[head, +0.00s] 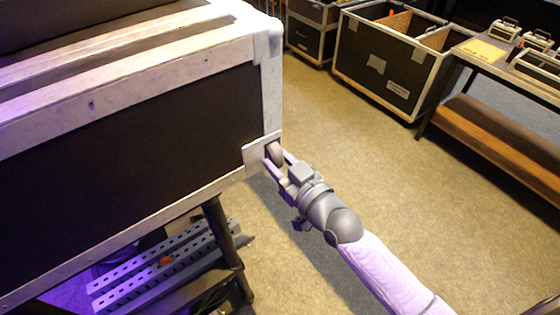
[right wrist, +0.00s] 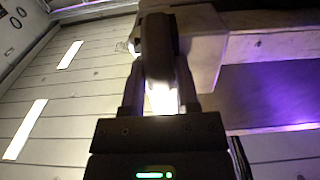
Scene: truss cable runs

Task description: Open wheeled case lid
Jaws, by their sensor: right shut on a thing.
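The large case (head: 130,140) has dark panels and pale edging and fills the left of the head view. At its lower right corner a pale plate (head: 252,160) carries a grey rounded piece (head: 275,152) that looks like a wheel or handle. My right gripper (head: 274,162) reaches in from the lower right and is shut on this rounded piece. In the right wrist view the piece (right wrist: 158,45) stands dark between the two fingers, with the pale case edging (right wrist: 205,45) beside it. My left gripper is not in view.
A perforated grey rack (head: 165,265) and dark legs are below the case. The floor (head: 340,140) between is clear.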

